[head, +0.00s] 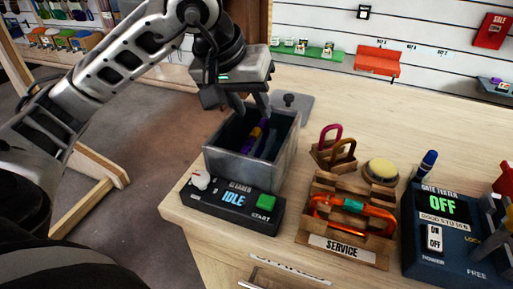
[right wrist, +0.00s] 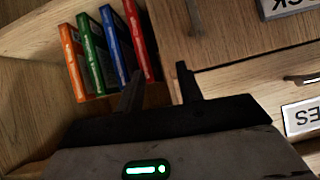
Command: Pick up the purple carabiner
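A purple piece (head: 253,138), which looks like the purple carabiner, lies inside the grey open-topped bin (head: 244,168) of the cleaner unit. My right gripper (right wrist: 158,85) is open and empty in the right wrist view, in front of drawers and a shelf.
The cleaner's panel (head: 232,205) reads IDLE. To its right are a wooden rack (head: 328,160) with magenta and brown carabiners, a SERVICE stand (head: 345,225) with an orange carabiner, a yellow round pad (head: 381,170) and a gate tester (head: 440,235). Coloured books (right wrist: 105,55) stand by the right gripper.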

